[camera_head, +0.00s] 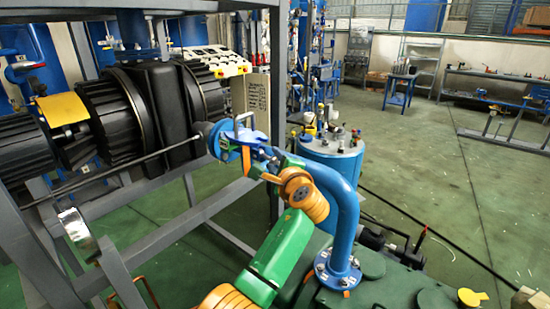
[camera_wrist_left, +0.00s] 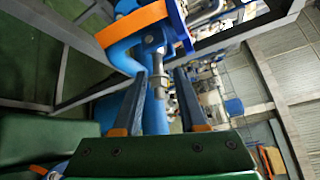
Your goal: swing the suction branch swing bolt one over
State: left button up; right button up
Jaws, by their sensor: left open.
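The blue suction branch pipe (camera_head: 343,220) rises from a bolted flange and bends left to a blue flange joint (camera_head: 222,142) beside the black machine. In the left wrist view, a metal swing bolt with a nut (camera_wrist_left: 157,80) hangs from the blue flange lug (camera_wrist_left: 172,18), with an orange strip (camera_wrist_left: 132,28) beside it. My left gripper (camera_wrist_left: 161,76) is open, its two fingers on either side of the bolt's nut end. I cannot tell whether either finger touches it. In the head view my left gripper (camera_head: 264,163) is small, near the joint. My right gripper is not in view.
A black ribbed machine (camera_head: 160,105) on a grey frame (camera_head: 205,210) stands to the left. A blue vessel (camera_head: 335,160) with fittings on top is close behind the pipe. Green machinery (camera_head: 375,285) lies at the front. The green floor to the right is largely clear.

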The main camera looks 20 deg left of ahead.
pick_arm(q)
jog(key=shift+a, duration=0.2)
jog(key=shift+c, duration=0.7)
grip_shut()
jog(key=shift+r+h+p, duration=0.3)
jog(key=shift+p, duration=0.65)
jog(key=r+n+g+h+p, duration=0.1)
jog(key=p, duration=0.1)
jog(key=shift+g+p, duration=0.3)
jog(key=shift+p, duration=0.1)
jog(key=shift+r+n+g+h, duration=0.1)
jog(key=shift+n+g+h, duration=0.2)
jog(key=shift+n+h, duration=0.1)
jog(key=shift+w+a+r+n+g+h, duration=0.2)
jog(key=shift+r+n+g+h, duration=0.35)
jog(key=shift+h, duration=0.45)
jog(key=shift+g, duration=0.25)
